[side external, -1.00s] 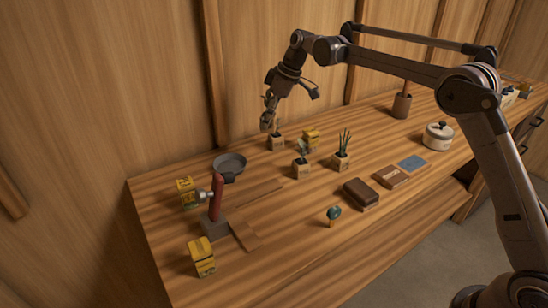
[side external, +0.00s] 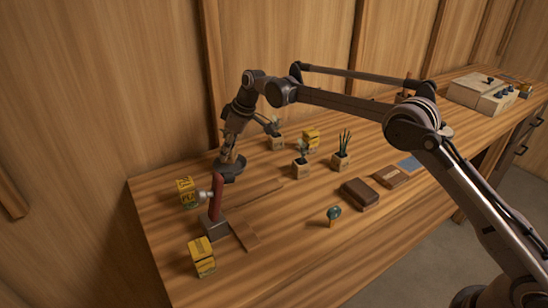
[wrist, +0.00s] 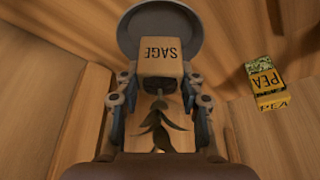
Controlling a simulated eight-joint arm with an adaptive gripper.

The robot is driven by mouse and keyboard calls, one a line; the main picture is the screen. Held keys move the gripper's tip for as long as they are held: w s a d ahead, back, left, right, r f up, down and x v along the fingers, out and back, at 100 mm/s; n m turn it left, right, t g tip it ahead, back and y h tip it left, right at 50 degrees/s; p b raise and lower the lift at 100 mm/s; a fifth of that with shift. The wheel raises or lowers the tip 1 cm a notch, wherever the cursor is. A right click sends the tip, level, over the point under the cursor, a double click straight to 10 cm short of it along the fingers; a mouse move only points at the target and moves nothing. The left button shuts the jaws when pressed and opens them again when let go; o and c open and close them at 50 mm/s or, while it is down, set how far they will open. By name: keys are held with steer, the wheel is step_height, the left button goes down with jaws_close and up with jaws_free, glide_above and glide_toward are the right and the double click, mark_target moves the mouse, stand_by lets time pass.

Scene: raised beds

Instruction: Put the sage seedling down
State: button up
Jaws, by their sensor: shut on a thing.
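My gripper (wrist: 160,90) is shut on the sage seedling, whose tan pot (wrist: 160,62) reads SAGE in the wrist view. Its dark leaves (wrist: 158,130) hang between the fingers and my wrist in that view. The round grey dish (wrist: 130,35) shows behind the pot. In the side view, my gripper (side external: 229,154) points down at the dark dish (side external: 238,172) at the back left of the bench. The held pot is hard to make out there, and I cannot tell whether it touches the dish.
Potted plants stand to the right: one near the back (side external: 276,143), one leafy (side external: 300,170), one spiky (side external: 341,162). A red-handled tool (side external: 216,197) rises near the dish.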

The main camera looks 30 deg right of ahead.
steer(key=shift+f, duration=1.25)
steer(key=shift+f, duration=0.15)
steer(key=o, duration=1.2)
steer(key=shift+c, duration=0.2)
